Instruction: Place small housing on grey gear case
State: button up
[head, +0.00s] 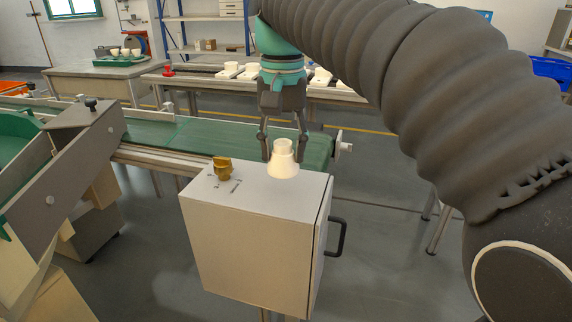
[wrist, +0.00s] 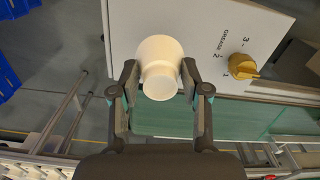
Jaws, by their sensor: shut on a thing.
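The small housing (head: 283,161) is a cream-white, flared piece with a narrower neck; it also shows in the wrist view (wrist: 159,55). My gripper (head: 283,147) points down and is shut on its neck, one finger on each side. The housing is upright, wide end down, over the top of a pale grey box (head: 250,235). I cannot tell whether it touches the box top. The box has a yellow knob (head: 223,168) with printed numbers and a black handle (head: 337,237). No part is clearly marked as the grey gear case; this box may be it.
A green conveyor (head: 160,134) runs behind the box. A bench behind it holds several white parts (head: 250,70) and a red part (head: 168,71). A grey table (head: 90,68) with a green tray stands at the back left. Floor to the box's right is clear.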

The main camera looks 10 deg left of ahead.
aim_at(284, 166)
jog(key=shift+w+a+f, duration=0.1)
jog(key=shift+w+f, duration=0.3)
jog(key=shift+w, duration=0.15)
jog(key=shift+f+b, duration=0.45)
jog(key=shift+f, duration=1.5)
jog(key=o, duration=1)
notch_tip(284, 166, up, 12)
jog(key=p, duration=0.3)
